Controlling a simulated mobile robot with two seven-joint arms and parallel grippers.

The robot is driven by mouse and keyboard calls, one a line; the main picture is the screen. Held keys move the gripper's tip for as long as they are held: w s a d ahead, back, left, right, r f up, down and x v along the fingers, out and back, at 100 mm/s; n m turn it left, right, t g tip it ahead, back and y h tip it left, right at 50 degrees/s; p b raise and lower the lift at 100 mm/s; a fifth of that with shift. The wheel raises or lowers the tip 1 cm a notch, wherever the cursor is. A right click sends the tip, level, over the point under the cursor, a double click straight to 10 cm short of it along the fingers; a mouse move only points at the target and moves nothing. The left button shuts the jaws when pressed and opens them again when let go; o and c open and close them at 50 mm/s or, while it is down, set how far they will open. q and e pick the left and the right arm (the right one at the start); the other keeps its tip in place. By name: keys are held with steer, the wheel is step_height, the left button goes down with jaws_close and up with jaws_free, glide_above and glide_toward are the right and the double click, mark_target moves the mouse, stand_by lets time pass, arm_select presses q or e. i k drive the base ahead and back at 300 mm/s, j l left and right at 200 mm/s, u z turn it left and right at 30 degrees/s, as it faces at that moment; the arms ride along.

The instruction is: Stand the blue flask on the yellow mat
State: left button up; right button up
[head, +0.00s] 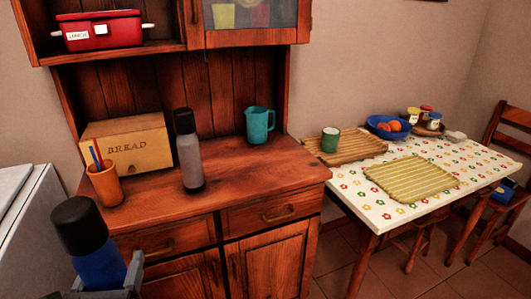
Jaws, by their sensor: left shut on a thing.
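The blue flask (100,266) with a black cap is at the lower left, close to me and upright. My left gripper (107,281) is shut on its body. The flask's lower part is hidden by the gripper and cut off by the picture edge. The yellow striped mat (411,179) lies flat and bare on the flowered table, to the right and well away from the flask. My right gripper is not in view.
A wooden hutch (250,187) carries a grey flask (189,160), bread box (128,145), orange cup (104,184) and teal jug (260,125). The table (385,215) also holds a wooden board (350,151) with a green cup (330,140), and a blue fruit bowl (381,132).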

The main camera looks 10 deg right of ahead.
mark_target(420, 170)
steer(key=i+l+z, duration=0.2)
steer(key=l, duration=0.15)
steer(key=i+l+z, duration=0.1)
steer(key=l+z, duration=0.15)
steer(key=i+l+z, duration=0.1)
steer(key=i+l, duration=0.2)
steer(key=l, duration=0.2)
steer(key=i+l, duration=0.3)
steer(key=l, duration=0.2)
steer(key=i+l+z, duration=0.15)
steer(key=i+l, duration=0.15)
steer(key=l, duration=0.15)
